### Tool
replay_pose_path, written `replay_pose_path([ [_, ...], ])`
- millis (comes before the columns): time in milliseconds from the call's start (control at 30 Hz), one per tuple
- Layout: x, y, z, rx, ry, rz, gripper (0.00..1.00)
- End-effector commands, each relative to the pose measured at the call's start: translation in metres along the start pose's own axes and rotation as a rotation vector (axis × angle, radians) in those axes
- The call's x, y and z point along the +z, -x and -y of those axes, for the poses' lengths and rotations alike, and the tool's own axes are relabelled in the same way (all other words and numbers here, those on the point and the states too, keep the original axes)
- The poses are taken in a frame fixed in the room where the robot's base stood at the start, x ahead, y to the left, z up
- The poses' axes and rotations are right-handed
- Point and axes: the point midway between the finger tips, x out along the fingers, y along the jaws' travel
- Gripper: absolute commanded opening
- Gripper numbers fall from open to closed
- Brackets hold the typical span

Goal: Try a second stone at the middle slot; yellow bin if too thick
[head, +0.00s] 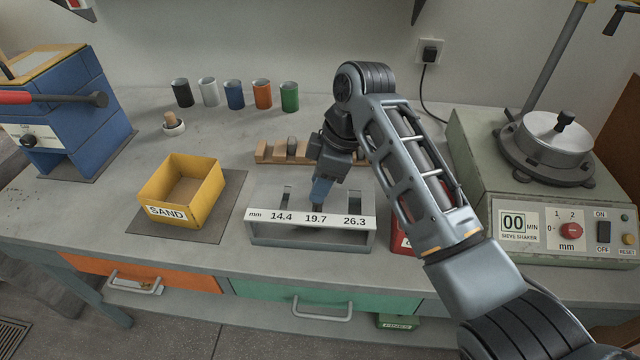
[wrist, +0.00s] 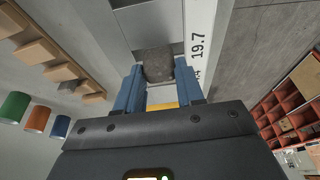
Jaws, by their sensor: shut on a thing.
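The grey slot gauge (head: 298,218) stands on the bench, marked 14.4, 19.7 and 26.3 mm. My gripper (head: 318,196) points down at its middle slot, marked 19.7. In the wrist view my gripper (wrist: 160,88) is shut on a dark grey stone (wrist: 158,64), held between the blue fingertips. The stone is at the gauge, beside the 19.7 mark (wrist: 201,45); how far it sits in the slot I cannot tell. The fingers hide it in the head view. The yellow bin (head: 206,203), labelled SAND, stands left of the gauge on a dark mat.
A wooden rack (head: 268,153) with a stone in it lies behind the gauge. Several coloured cups (head: 234,96) stand at the back. A red box (head: 402,243) is partly hidden by my arm. The sieve shaker (head: 515,222) fills the right. Bench between bin and gauge is clear.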

Motion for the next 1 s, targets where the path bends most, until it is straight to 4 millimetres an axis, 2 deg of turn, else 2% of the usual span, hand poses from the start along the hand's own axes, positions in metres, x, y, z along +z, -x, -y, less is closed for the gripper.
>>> replay_pose_path([
  [333, -0.001, 0.004, 0.0, 0.0, 0.0, -0.001, 0.06],
  [1000, -0.012, 0.039, 0.0, 0.001, 0.0, -0.001, 0.06],
])
